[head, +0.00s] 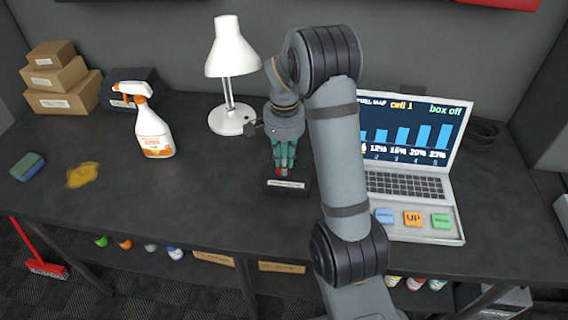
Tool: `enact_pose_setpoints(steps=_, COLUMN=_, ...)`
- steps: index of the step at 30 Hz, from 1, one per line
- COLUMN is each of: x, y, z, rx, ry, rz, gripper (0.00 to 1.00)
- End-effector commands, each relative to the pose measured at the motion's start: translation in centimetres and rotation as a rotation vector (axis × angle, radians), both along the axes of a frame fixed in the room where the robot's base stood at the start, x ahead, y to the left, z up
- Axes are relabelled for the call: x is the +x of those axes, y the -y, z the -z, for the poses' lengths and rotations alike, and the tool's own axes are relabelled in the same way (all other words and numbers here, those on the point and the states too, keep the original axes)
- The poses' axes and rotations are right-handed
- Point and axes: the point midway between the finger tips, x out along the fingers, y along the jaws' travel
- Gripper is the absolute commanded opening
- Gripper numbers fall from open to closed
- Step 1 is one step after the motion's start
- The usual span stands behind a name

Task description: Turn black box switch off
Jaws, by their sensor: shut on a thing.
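The black box (300,188) sits on the dark bench in the middle, with a pale label on its front. A small red part, the switch (284,172), shows on top of the box between my fingertips. My gripper (283,165) points down from above with its greenish fingers closed around the switch. The fingers hide most of the switch, so its position cannot be told. The laptop (405,185) to the right shows "box off" in green, "cell 1" in yellow and a blue bar chart on its screen.
A white lamp (232,50) stands behind left of my gripper. A spray bottle (152,130), cardboard boxes (60,75), a sponge (27,167) and a yellow cloth (83,175) are further left. Coloured keys (413,218) lie on the laptop's front. The bench front left of the box is clear.

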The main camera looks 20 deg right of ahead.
Motion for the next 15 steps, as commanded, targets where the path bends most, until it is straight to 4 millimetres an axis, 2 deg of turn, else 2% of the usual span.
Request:
enact_pose_setpoints(steps=6, x=0.14, y=0.01, z=-0.04, rx=0.0, ry=0.003, rz=-0.176, gripper=0.0)
enact_pose_setpoints(steps=15, x=0.22, y=0.09, z=-0.08, rx=0.0, ry=0.003, rz=-0.335, gripper=0.0)
